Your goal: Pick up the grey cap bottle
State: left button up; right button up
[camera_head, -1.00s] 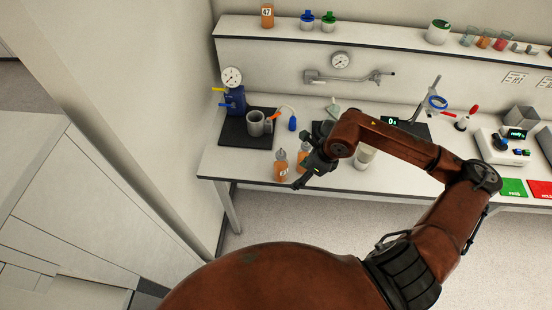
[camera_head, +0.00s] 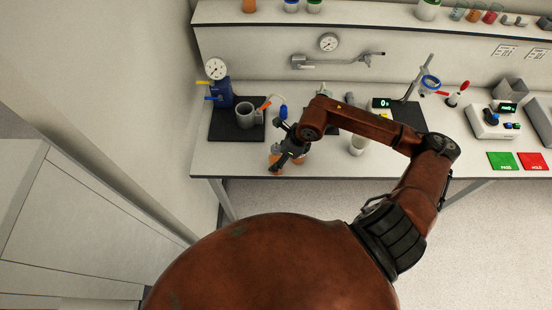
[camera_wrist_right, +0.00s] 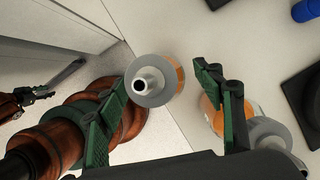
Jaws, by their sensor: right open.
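Two orange bottles stand close together near the front edge of the bench in the head view, partly hidden by my right gripper (camera_head: 285,150). In the right wrist view, one bottle with a grey cap (camera_wrist_right: 152,82) lies between the open fingers of my right gripper (camera_wrist_right: 161,76), with clear gaps to both sides. The second orange bottle (camera_wrist_right: 210,113), also grey-topped, is just outside the right finger and partly hidden by it. A dark gripper on a brown arm at the far left of the wrist view seems to be my left one (camera_wrist_right: 35,97); its jaws are unclear.
A grey cup (camera_head: 245,114) stands on a black mat (camera_head: 225,131) behind the bottles, beside a blue gauge stand (camera_head: 222,95). A white container (camera_head: 358,145) stands to the right. A wall (camera_head: 150,100) closes the left side. The bench front left of the bottles is clear.

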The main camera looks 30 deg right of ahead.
jog(key=shift+x, duration=0.85)
jog(key=c, duration=0.7)
pick_arm(q)
jog(key=shift+w+r, duration=0.15)
jog(key=shift+w, duration=0.45)
pick_arm(e)
jog(key=c, duration=0.7)
